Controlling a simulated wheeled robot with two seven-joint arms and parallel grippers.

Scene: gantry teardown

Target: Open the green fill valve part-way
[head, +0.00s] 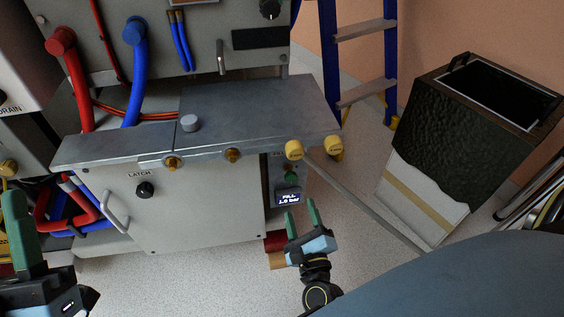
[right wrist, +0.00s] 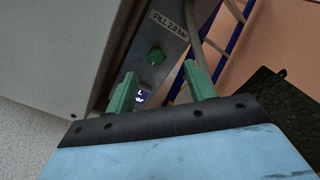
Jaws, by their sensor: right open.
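The green fill valve (head: 291,180) is a small round knob on a narrow grey panel under the right end of the metal bench top. It shows larger in the right wrist view (right wrist: 155,57), beyond the fingertips and between them. A small lit display (head: 288,198) below it seems to read FILL 1.0 bar. My right gripper (head: 301,207) is open and empty, just below and in front of the valve, apart from it. My left gripper (head: 14,200) is at the lower left edge, partly cut off; its opening is unclear.
The cabinet door (head: 205,205) with a LATCH knob stands left of the panel. Yellow-capped fittings (head: 294,150) stick out above the valve. A label (right wrist: 169,25) above the knob reads FILL 2.0 bar. A dark bin (head: 470,130) and a blue ladder (head: 330,60) stand to the right.

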